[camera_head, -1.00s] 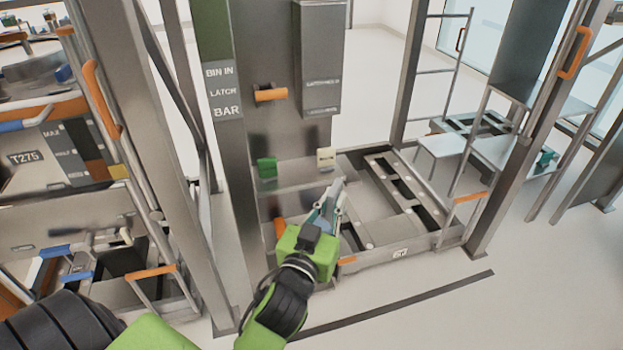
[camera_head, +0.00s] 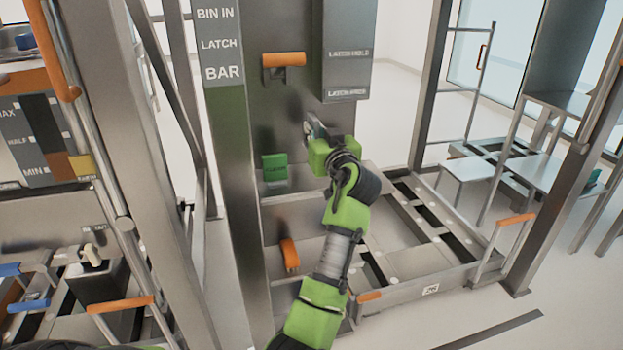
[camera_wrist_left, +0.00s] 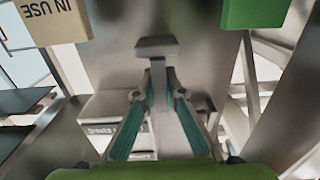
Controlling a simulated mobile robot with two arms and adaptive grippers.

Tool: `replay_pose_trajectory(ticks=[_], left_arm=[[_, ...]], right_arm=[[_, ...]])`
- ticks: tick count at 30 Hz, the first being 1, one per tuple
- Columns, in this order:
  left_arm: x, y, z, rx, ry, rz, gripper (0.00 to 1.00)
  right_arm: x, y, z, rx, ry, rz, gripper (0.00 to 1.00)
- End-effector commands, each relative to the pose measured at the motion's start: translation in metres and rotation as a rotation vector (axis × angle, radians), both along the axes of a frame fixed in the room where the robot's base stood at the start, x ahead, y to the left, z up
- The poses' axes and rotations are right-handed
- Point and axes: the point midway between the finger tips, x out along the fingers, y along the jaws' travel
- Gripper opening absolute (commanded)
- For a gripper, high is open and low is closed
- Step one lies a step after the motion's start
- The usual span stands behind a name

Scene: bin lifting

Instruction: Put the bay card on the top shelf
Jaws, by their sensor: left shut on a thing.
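My left gripper (camera_head: 314,128) is raised in front of the grey metal panel (camera_head: 290,105). In the left wrist view its teal-sided fingers (camera_wrist_left: 157,66) close together on a small grey piece (camera_wrist_left: 157,47), which I cannot identify. A green card (camera_head: 274,168) stands on a small ledge, left of and below the gripper. It also shows in the left wrist view (camera_wrist_left: 256,12). A cream card reading IN USE (camera_wrist_left: 55,20) shows upside down there; my arm hides it in the head view. I cannot tell which is the bay card or which surface is the top shelf. My right gripper is out of view.
An orange handle (camera_head: 284,60) sticks out above the gripper, and a grey box (camera_head: 347,50) hangs to its right. An orange lever (camera_head: 290,255) sits below. Steel posts (camera_head: 236,180) stand left, and a low frame (camera_head: 420,255) lies right.

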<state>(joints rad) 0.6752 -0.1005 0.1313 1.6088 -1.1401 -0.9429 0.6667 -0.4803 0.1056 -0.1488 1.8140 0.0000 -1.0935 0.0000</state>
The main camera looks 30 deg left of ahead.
Motion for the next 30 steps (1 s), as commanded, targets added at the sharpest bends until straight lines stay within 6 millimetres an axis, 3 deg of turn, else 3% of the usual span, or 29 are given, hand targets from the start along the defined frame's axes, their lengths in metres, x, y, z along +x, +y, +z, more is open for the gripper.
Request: replay_pose_trajectory(ticks=[6,17,30], left_arm=[[0.000,0.000,-0.042,0.002,0.004,-0.001,0.00],[0.000,0.000,-0.084,0.004,0.005,-0.002,0.00],[0.000,0.000,-0.089,0.001,0.000,-0.002,0.00]], right_arm=[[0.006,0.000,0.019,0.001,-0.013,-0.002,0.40],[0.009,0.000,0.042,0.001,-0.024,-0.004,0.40],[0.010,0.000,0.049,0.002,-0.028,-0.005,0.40]])
